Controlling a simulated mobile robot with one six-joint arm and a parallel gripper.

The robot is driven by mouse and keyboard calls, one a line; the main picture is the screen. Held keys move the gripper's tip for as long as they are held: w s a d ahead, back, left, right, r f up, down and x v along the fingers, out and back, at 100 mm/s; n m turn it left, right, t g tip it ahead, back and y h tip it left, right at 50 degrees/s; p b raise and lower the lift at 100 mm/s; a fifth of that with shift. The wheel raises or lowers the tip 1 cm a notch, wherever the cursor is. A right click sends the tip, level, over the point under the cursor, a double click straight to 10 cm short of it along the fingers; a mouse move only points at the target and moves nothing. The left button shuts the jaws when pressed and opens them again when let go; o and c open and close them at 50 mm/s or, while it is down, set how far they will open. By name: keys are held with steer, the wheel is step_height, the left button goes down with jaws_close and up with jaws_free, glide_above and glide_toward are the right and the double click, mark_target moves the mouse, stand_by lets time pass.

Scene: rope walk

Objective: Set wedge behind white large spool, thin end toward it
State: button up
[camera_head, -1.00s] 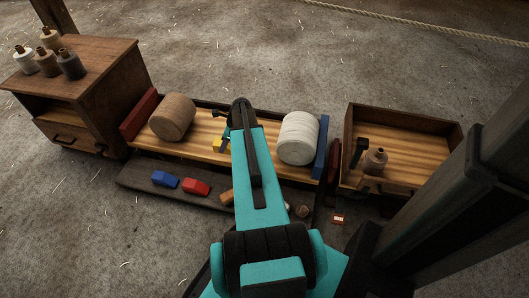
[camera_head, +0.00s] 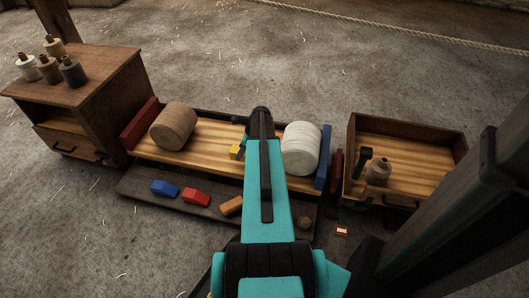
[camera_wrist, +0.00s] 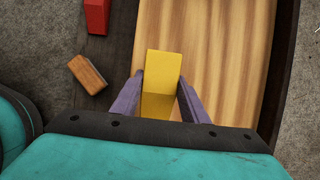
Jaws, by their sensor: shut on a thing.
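The white large spool (camera_head: 301,149) lies on its side on the wooden bench top, against a blue upright board at the right end. A yellow wedge (camera_wrist: 163,75) is between the two fingers of my gripper (camera_wrist: 160,95) in the wrist view. The gripper is shut on it, over the light wood planks. In the head view a bit of the yellow wedge (camera_head: 236,152) shows left of my arm, left of the white spool and apart from it. My arm hides the fingers there. I cannot tell which way the thin end points.
A tan spool (camera_head: 173,126) lies at the bench's left, by a red board (camera_head: 140,123). Blue (camera_head: 164,188), red (camera_head: 196,197) and wooden (camera_head: 231,206) blocks lie on the dark front ledge. A cabinet (camera_head: 110,70) stands left, an open box (camera_head: 425,150) right.

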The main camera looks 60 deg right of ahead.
steer(key=s+d, duration=0.2)
steer(key=s+d+b, duration=0.1)
steer(key=d, duration=0.1)
steer(key=s+d+b, duration=0.1)
steer(key=s+d, duration=0.1)
steer(key=shift+s+d+f, duration=0.3)
steer(key=shift+d+f, duration=0.1)
steer(key=shift+s+d+f+b, duration=0.3)
steer(key=shift+s+d+b, duration=0.2)
steer(key=shift+d+b, duration=0.2)
steer(key=shift+w+a+f+b, duration=0.15)
steer(key=shift+f+b, duration=0.75)
steer(key=shift+f, duration=0.65)
steer(key=o, duration=1.3)
steer(key=shift+f, duration=0.1)
steer(key=shift+c, duration=0.2)
